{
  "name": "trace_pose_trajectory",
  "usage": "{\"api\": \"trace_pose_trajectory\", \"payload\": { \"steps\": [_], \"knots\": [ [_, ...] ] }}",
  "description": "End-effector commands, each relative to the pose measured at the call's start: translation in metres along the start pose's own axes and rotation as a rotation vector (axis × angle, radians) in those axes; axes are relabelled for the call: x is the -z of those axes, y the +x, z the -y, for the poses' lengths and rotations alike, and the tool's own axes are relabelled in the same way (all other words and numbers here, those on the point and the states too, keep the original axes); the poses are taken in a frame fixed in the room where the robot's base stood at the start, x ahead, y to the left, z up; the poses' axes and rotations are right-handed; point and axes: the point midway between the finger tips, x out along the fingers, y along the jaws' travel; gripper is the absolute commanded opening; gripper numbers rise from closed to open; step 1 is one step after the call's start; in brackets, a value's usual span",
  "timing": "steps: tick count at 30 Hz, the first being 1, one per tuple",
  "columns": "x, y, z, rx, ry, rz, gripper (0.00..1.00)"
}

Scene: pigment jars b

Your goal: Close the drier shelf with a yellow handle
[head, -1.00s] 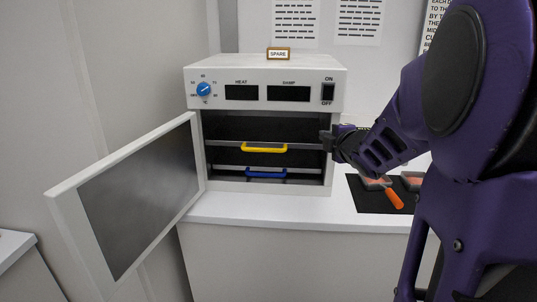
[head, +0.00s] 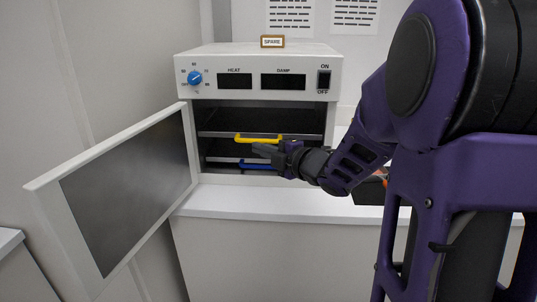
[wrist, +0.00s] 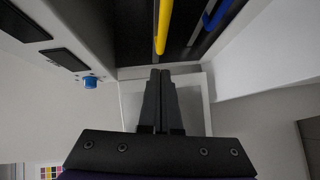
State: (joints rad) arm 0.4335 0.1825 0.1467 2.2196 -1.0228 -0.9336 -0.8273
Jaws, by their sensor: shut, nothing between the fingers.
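The drier (head: 337,80) is a white box on the counter with its door open to the left. Inside, the shelf with the yellow handle (head: 243,138) sits above the one with the blue handle (head: 247,164). I cannot tell exactly how far the yellow-handled shelf stands out. My gripper (head: 258,150) is shut and empty, just in front of and slightly below the yellow handle in the head view. In the wrist view the shut fingertips (wrist: 160,72) point at the near end of the yellow handle (wrist: 164,25); contact is not clear.
The open door (head: 125,185) swings out to the front left. A blue dial (head: 195,78) and a switch (head: 324,80) sit on the drier's upper panel. The white counter (head: 290,203) in front is mostly clear; a dark mat (head: 366,190) lies partly hidden behind my arm.

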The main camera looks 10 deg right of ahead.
Motion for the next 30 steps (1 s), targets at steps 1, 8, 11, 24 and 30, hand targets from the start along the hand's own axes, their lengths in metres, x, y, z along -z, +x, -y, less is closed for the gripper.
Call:
{"api": "trace_pose_trajectory", "payload": {
  "steps": [1, 8, 11, 24, 30],
  "knots": [
    [-0.001, 0.01, 0.001, 0.001, 0.002, -0.002, 0.0],
    [-0.024, 0.028, 0.0, 0.0, 0.001, 0.001, 0.0],
    [-0.027, 0.032, 0.0, 0.001, 0.001, 0.001, 0.0],
    [-0.032, 0.036, -0.001, 0.0, 0.0, 0.0, 0.0],
    [-0.053, 0.058, -0.006, -0.001, -0.001, 0.0, 0.0]
  ]
}}
